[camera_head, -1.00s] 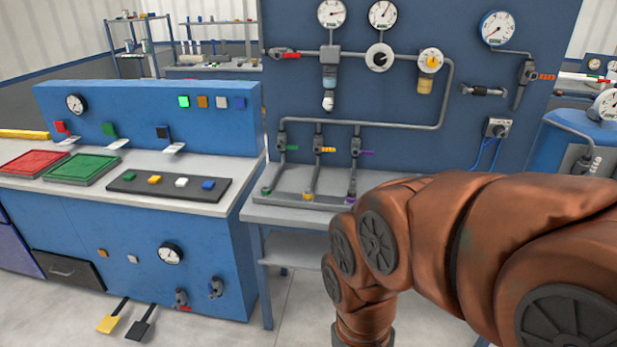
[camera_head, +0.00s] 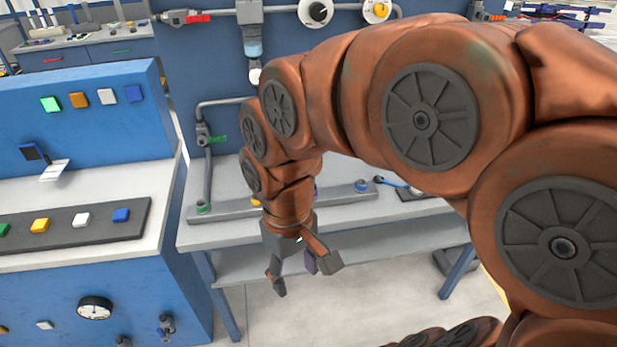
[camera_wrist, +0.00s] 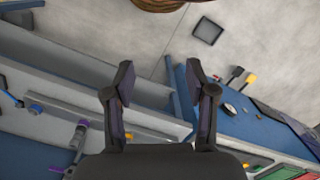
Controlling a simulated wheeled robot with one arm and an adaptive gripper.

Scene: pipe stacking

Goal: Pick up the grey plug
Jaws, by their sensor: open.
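My gripper (camera_head: 298,274) hangs pointing down in front of the grey table, below its top edge. In the wrist view my gripper (camera_wrist: 160,82) has its two dark fingers spread apart, with nothing between them. I cannot pick out the grey plug for certain. A small dark item (camera_head: 412,192) with a blue cable (camera_head: 390,182) lies at the right of the table, partly cut off by my arm. It is too small to tell whether this is the plug.
The grey table (camera_head: 232,226) carries a pipe rack (camera_head: 228,210) with upright pipes and a lower shelf (camera_head: 235,268). A blue console (camera_head: 75,290) with coloured buttons stands at the left. A dark square plate (camera_wrist: 207,31) lies on open floor.

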